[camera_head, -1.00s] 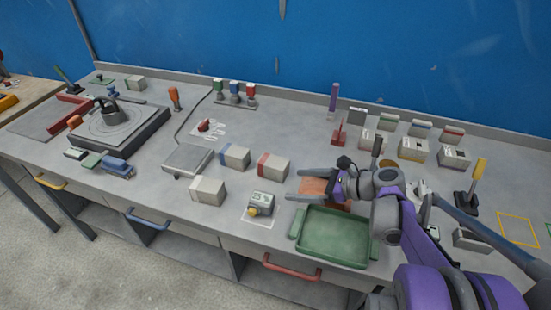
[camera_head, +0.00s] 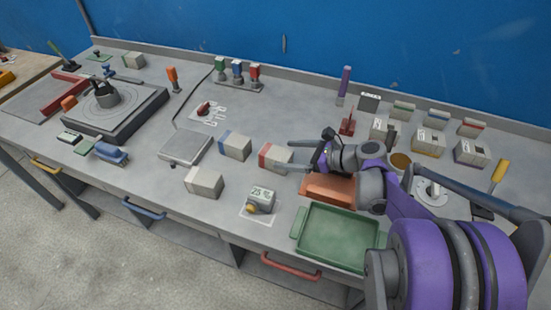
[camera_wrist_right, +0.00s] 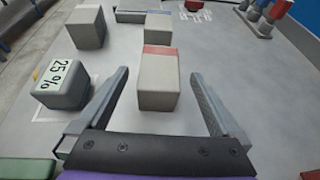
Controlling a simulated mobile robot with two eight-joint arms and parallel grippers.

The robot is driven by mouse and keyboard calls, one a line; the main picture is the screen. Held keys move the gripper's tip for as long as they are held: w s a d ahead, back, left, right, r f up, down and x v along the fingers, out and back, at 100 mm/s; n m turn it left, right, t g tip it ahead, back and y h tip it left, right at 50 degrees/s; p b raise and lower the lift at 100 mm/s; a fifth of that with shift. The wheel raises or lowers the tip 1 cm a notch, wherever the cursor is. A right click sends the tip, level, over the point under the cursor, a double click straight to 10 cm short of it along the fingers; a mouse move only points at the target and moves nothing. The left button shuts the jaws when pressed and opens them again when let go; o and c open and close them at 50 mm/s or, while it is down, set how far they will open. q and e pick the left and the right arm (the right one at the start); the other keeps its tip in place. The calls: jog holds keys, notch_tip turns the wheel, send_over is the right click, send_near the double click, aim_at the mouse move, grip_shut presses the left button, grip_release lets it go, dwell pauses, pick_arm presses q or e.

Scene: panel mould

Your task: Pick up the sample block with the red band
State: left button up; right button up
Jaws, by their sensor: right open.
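The sample block with the red band (camera_head: 272,158) stands on the grey bench, left of my right gripper. In the right wrist view, the same block (camera_wrist_right: 158,85) stands upright with its red band at the far top edge. My right gripper (camera_wrist_right: 159,72) is open, and its two fingers reach along either side of the block with visible gaps. Nothing is held. In the head view, my fingers partly overlap the block's right side. My left gripper is not in view.
A blue-banded block (camera_head: 235,147) and a pale block (camera_head: 204,183) stand to the left. A block marked 25% (camera_head: 260,200) sits in front.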

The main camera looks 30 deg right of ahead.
aim_at(281, 154)
jog(key=x, duration=0.5)
jog(key=shift+s, duration=0.1)
jog(key=shift+r, duration=0.1)
grip_shut()
